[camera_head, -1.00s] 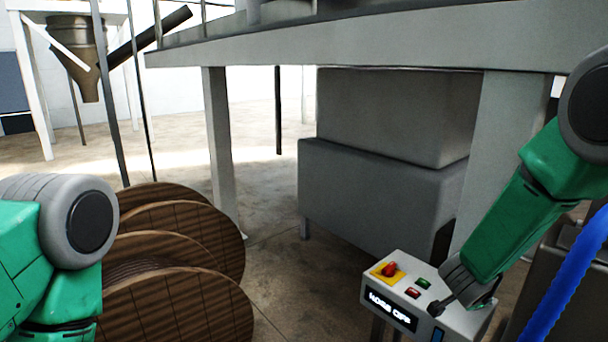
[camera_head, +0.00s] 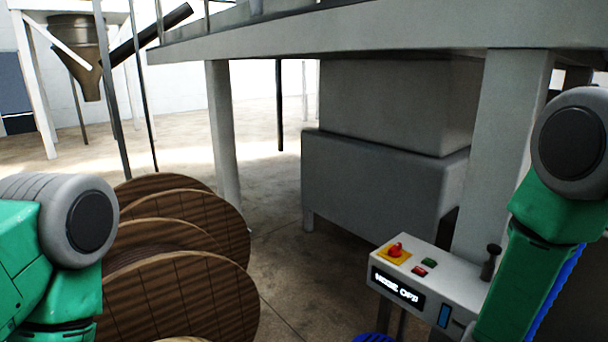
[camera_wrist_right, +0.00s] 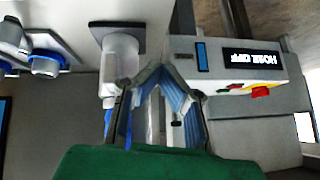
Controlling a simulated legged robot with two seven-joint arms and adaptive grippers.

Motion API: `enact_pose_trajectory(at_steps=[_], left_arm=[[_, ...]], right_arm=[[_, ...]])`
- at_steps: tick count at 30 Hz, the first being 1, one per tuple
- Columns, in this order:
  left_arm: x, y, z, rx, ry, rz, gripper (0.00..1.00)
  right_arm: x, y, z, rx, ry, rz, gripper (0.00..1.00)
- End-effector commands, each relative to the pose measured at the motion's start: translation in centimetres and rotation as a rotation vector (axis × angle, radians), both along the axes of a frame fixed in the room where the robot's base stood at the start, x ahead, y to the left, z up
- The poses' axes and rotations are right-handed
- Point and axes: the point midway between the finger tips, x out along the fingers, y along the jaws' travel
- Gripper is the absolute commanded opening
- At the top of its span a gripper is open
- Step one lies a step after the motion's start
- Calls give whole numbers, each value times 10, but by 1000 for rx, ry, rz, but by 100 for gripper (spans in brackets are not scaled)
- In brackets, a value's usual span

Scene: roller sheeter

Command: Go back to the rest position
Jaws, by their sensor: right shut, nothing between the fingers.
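My right arm (camera_head: 535,260) comes in at the right of the head view and runs down past the bottom edge, so its gripper is hidden there. In the right wrist view the right gripper (camera_wrist_right: 160,72) is shut, its fingertips together and nothing between them. The white control box (camera_head: 455,290) stands left of this arm in the head view; it also shows behind the gripper in the wrist view (camera_wrist_right: 275,78), apart from the fingers.
Large wooden reels (camera_head: 185,295) stand on the floor beside my left arm. A grey platform (camera_head: 350,40) on legs spans the background, with a big grey block (camera_head: 380,180) under it. A black-knobbed lever (camera_head: 490,262) rises from the box. Open floor lies behind the reels.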

Motion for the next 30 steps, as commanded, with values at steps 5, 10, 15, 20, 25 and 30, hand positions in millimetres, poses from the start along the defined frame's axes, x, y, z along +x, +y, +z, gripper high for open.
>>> enact_pose_trajectory(at_steps=[5,10,15,20,25,30], left_arm=[[0,1,-44,0,1,0,0],[-1,1,-82,0,1,1,0],[-1,1,-105,0,1,1,0],[0,1,-111,0,1,1,0],[0,1,-110,0,0,1,0],[0,1,-110,0,0,1,0]], right_arm=[[-82,20,-92,-40,224,297,0],[-183,44,-161,-8,445,638,0],[-260,64,-191,62,583,882,0],[-291,73,-195,103,632,983,0],[-294,75,-194,108,636,996,0],[-293,75,-193,106,635,993,0]])
